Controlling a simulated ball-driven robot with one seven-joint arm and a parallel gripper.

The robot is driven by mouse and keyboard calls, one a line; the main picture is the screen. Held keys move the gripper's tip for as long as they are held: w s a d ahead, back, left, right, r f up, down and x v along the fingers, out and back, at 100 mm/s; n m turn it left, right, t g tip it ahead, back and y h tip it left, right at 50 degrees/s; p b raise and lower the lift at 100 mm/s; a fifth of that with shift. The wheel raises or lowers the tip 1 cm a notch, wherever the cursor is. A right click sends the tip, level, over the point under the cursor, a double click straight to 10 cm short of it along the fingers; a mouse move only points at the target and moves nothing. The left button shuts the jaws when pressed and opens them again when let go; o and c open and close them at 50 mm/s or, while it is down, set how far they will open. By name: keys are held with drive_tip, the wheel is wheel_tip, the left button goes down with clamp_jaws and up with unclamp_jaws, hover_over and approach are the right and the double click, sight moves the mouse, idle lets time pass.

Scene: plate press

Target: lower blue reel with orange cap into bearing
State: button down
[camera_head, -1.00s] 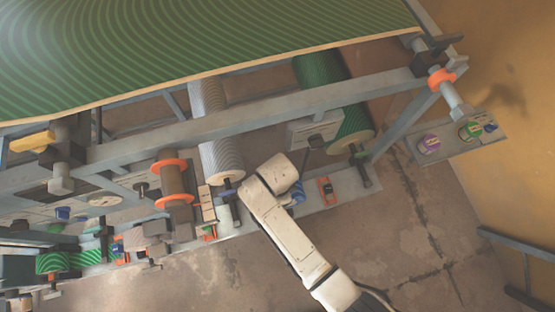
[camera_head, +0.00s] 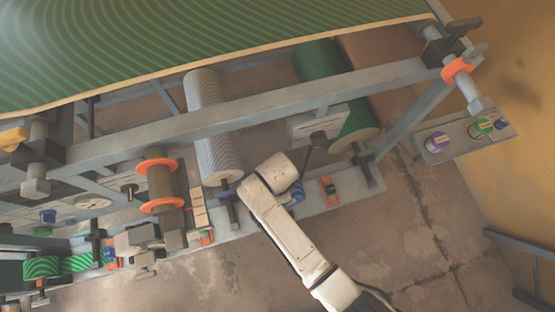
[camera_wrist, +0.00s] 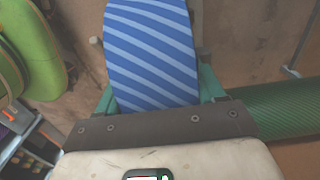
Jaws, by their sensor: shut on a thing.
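The blue reel (camera_wrist: 152,50), with light diagonal stripes, fills the upper middle of the wrist view. My gripper (camera_wrist: 158,88) is shut on it, with a teal finger at each side. In the head view only a small blue part of the reel (camera_head: 298,190) shows beside my white arm, which hides the gripper. No orange cap shows on the held reel; its far end is out of view. A small orange-and-black block (camera_head: 329,190) sits on the grey rail just right of the reel. I cannot tell whether it is the bearing.
A green roller (camera_head: 356,122) and a grey striped roller (camera_head: 215,130) lie behind my arm. A brown reel with orange flanges (camera_head: 161,185) stands left. A grey beam (camera_head: 265,112) crosses above the rail. A side shelf (camera_head: 462,142) holds small reels. Floor in front is open.

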drive_tip(key=shift+f+b, duration=3.5)
drive_tip(key=shift+b, duration=0.05)
drive_tip(key=shift+f+b, duration=0.55)
drive_tip(key=shift+f, duration=0.5)
drive_tip(key=c, duration=0.5)
unclamp_jaws()
drive_tip(key=o, duration=0.5)
drive_tip(key=shift+c, duration=0.2)
wheel_tip(320, 180, up, 11)
drive_tip(key=p, duration=0.2)
drive_tip(key=shift+f+p, duration=0.1)
drive_tip(key=shift+p, duration=0.25)
drive_tip(key=shift+d, duration=0.1)
